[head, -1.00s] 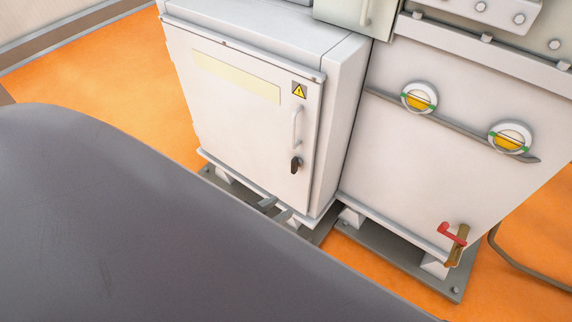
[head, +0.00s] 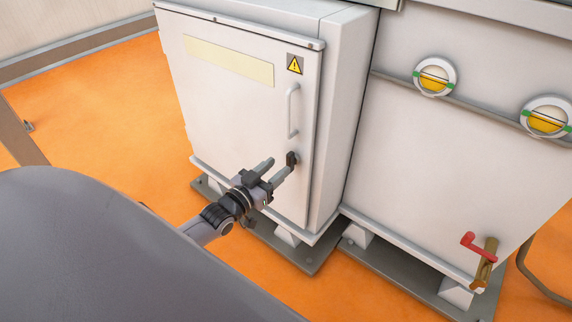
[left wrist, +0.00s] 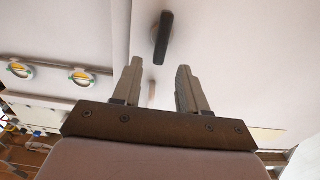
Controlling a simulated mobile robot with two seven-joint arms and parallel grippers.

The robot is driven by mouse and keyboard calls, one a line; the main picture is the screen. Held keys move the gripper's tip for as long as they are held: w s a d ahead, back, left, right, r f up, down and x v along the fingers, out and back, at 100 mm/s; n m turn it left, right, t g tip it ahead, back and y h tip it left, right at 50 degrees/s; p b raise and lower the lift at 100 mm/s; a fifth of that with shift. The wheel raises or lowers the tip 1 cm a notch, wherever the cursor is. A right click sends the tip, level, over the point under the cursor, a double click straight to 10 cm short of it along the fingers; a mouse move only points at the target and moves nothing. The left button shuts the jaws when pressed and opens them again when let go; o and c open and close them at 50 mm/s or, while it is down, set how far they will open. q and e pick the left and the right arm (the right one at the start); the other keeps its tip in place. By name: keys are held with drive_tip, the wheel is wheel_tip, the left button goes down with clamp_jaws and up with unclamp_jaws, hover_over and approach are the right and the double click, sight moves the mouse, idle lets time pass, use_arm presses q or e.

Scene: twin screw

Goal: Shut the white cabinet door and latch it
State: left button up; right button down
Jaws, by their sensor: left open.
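The white cabinet door (head: 240,115) lies against its cabinet front in the head view; I see no clear gap along its edge. Its black latch handle (head: 292,158) hangs about upright, below a pale bar handle (head: 292,110). My left gripper (head: 280,166) is open and empty, with its fingers pointing at the door just beside and below the latch. In the left wrist view the latch handle (left wrist: 162,38) stands just beyond the two spread fingertips (left wrist: 159,66), roughly in line with the space between them. My right gripper is out of view.
A second cabinet with round yellow gauges (head: 434,76) and a red-handled valve (head: 480,248) stands to the right. Both cabinets stand on grey plinths (head: 300,262). The orange floor (head: 95,110) to the left is clear.

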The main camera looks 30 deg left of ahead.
sight(288, 159)
use_arm(q)
drive_tip(key=shift+w+d+b, duration=0.15)
drive_tip(key=shift+w+b, duration=0.25)
drive_tip(key=shift+w, duration=0.85)
drive_tip(key=shift+w+d+b, duration=0.1)
drive_tip(key=shift+w+b, duration=0.3)
drive_tip(key=shift+w, duration=0.8)
clamp_jaws()
